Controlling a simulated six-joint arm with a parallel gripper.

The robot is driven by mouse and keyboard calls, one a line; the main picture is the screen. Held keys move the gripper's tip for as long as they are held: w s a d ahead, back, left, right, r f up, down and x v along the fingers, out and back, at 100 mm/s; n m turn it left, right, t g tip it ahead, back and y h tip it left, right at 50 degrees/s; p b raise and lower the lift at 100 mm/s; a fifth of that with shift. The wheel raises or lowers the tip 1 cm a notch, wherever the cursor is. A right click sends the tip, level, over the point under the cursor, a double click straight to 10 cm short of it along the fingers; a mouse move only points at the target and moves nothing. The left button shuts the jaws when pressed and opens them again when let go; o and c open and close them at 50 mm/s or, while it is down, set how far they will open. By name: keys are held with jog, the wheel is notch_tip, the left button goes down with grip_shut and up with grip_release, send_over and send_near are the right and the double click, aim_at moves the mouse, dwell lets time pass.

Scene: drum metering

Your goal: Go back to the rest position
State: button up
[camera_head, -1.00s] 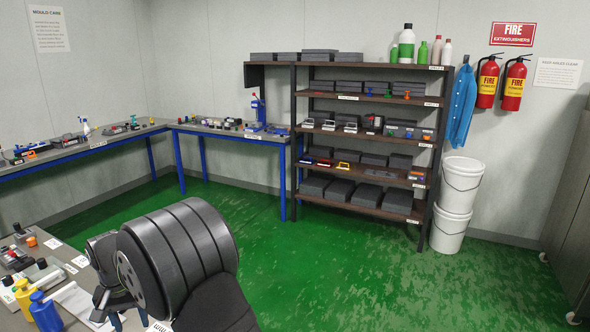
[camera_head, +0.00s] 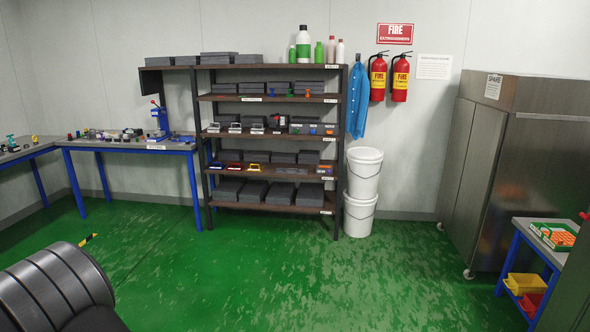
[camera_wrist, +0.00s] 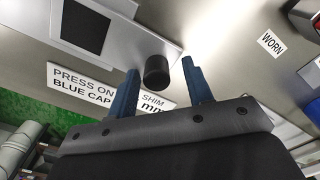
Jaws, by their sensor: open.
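My gripper (camera_wrist: 158,92) shows in the wrist view with its two blue fingers apart and nothing held between them. Past the fingertips is a dark round knob or cylinder (camera_wrist: 157,71) on a pale grey plate (camera_wrist: 112,33). I cannot tell how far it is from the fingers. Labels reading "PRESS ON BLUE CAP" (camera_wrist: 92,86) and "SHIM mm" (camera_wrist: 155,103) lie on the surface close by. In the head view only a dark grey ribbed part of my arm shows at the lower left; the gripper is out of that picture.
The head view shows a shelf rack (camera_head: 270,150), a bench (camera_head: 130,146), stacked white buckets (camera_head: 362,190), fire extinguishers (camera_head: 378,78), a metal cabinet (camera_head: 515,150) and a small blue cart (camera_head: 530,255). The green floor (camera_head: 300,275) between is open. A "WORN" label (camera_wrist: 270,43) shows in the wrist view.

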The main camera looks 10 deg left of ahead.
notch_tip(320, 180, up, 18)
notch_tip(320, 180, down, 18)
jog(key=shift+r, duration=0.15)
jog(key=shift+d+f, duration=0.2)
jog(key=shift+d, duration=0.55)
